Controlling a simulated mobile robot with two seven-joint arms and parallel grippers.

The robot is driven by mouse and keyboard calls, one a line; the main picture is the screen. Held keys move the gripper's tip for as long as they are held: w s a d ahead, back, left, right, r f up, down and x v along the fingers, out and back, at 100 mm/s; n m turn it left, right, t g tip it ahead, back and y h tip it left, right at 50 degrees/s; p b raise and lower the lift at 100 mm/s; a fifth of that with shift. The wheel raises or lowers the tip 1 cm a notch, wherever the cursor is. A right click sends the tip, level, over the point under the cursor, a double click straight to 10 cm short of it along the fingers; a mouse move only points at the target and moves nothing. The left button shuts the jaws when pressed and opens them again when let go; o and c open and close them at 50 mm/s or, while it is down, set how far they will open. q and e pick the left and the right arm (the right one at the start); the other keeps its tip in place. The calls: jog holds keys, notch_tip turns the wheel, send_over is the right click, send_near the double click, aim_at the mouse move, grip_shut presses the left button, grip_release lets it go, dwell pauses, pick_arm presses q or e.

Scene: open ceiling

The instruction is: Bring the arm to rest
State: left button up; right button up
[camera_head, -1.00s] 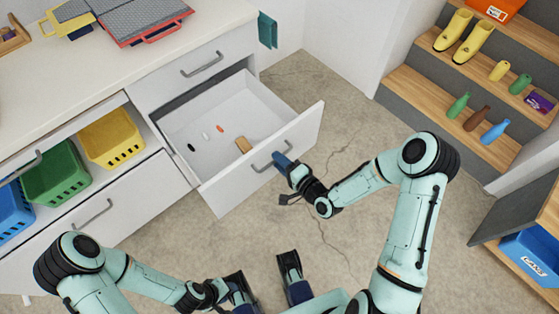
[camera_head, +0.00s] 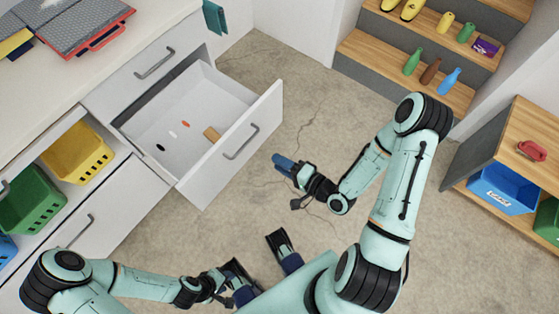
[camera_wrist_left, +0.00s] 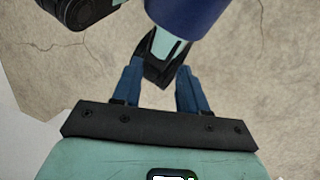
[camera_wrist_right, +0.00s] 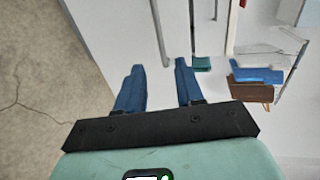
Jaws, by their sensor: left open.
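My right arm (camera_head: 400,180) reaches out over the floor in the head view. Its gripper (camera_head: 284,163) is off the open drawer's handle (camera_head: 241,142), with floor showing between them. In the right wrist view the blue fingers (camera_wrist_right: 159,85) are apart with nothing between them. My left arm (camera_head: 130,283) is folded low at the bottom left, its gripper (camera_head: 243,291) close to my body. In the left wrist view its blue fingers (camera_wrist_left: 158,90) are apart, and a part of my own body shows beyond them.
The open drawer (camera_head: 262,125) juts from the white cabinet and holds several small items, including a brown block (camera_head: 211,134). Wooden steps (camera_head: 380,70) carry bottles and boots. A shelf with a blue basket (camera_head: 503,190) stands at right. Bare floor lies between.

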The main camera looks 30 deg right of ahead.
dwell(0.3)
jog(key=s+a+f+n+g+p, duration=0.5)
jog(key=f+g+p, duration=0.1)
jog(key=f+g, duration=0.1)
jog(key=s+a+f+n+g+h+p, duration=0.1)
jog(key=s+a+n+g+p, duration=0.1)
jog(key=s+g, duration=0.2)
jog(key=s+a+n+g+p, duration=0.1)
jog(key=s+n+g+p, duration=0.2)
jog(key=s, duration=0.4)
jog(key=shift+s+a+f+g+h, duration=0.2)
jog(key=shift+a+f+g+h, duration=0.2)
jog(key=shift+g, duration=0.4)
